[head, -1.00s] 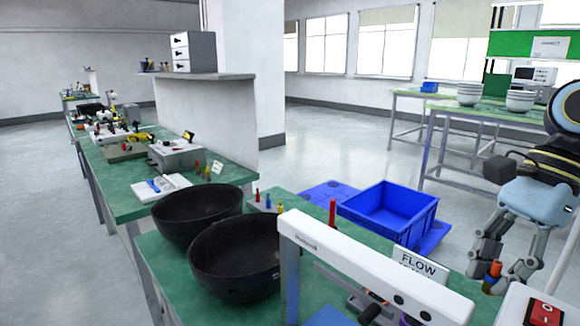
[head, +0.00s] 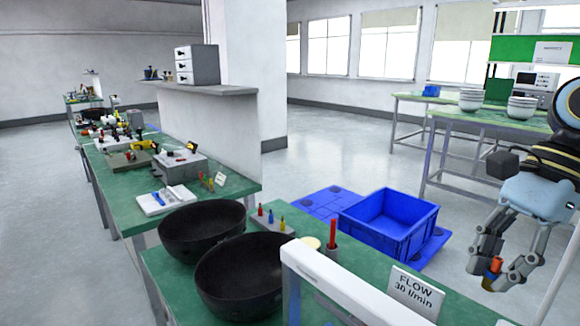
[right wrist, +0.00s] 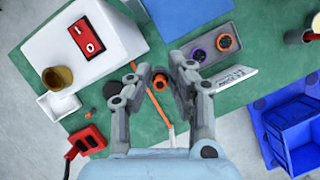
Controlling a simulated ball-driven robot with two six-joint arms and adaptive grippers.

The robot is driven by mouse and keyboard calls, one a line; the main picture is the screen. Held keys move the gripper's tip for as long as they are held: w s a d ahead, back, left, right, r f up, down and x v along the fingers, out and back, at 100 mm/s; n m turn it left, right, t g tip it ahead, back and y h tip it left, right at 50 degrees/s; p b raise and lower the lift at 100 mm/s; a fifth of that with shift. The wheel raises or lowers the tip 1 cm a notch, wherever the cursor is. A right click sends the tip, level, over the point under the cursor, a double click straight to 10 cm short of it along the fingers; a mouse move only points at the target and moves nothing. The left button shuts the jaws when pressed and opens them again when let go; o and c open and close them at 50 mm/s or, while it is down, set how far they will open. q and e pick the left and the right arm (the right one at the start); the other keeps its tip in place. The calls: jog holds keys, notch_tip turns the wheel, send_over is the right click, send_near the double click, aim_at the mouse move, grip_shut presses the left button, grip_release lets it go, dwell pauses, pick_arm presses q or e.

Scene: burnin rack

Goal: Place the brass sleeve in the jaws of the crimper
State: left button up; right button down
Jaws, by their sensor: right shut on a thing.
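My right gripper (head: 500,272) is at the right of the head view, pointing down. It is shut on a small orange-and-brown cylinder (head: 494,265). In the right wrist view, this gripper (right wrist: 160,80) has the piece's orange round end between its fingertips. I cannot tell for sure that this piece is the brass sleeve. A brass-coloured cup (right wrist: 58,78) stands on a white box (right wrist: 80,50) in the right wrist view. Thin orange handle-like strips (right wrist: 158,106) lie on the green bench below the fingers. I cannot make out the crimper for certain. My left gripper is not in view.
Two black bowls (head: 243,282) and a white frame (head: 350,283) stand on the green bench, near a FLOW sign (head: 415,290). A blue crate (head: 388,226) is behind it. The right wrist view shows a grey block (right wrist: 208,47) with ringed pieces and a red device (right wrist: 86,140).

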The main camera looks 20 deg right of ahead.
aim_at(500, 259)
notch_tip(500, 259, up, 3)
jog(key=shift+f+p, duration=0.1)
jog(key=shift+p, duration=0.8)
jog(key=shift+f+b, duration=6.55)
jog(key=shift+f, duration=0.55)
notch_tip(500, 259, up, 15)
jog(key=p, duration=1.4)
notch_tip(500, 259, down, 15)
jog(key=b, duration=1.4)
notch_tip(500, 259, up, 14)
jog(key=p, duration=1.3)
jog(key=shift+r, duration=0.25)
pick_arm(q)
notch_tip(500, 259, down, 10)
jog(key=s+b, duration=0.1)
jog(key=b, duration=1.1)
jog(key=shift+b, duration=0.4)
pick_arm(e)
notch_tip(500, 259, down, 14)
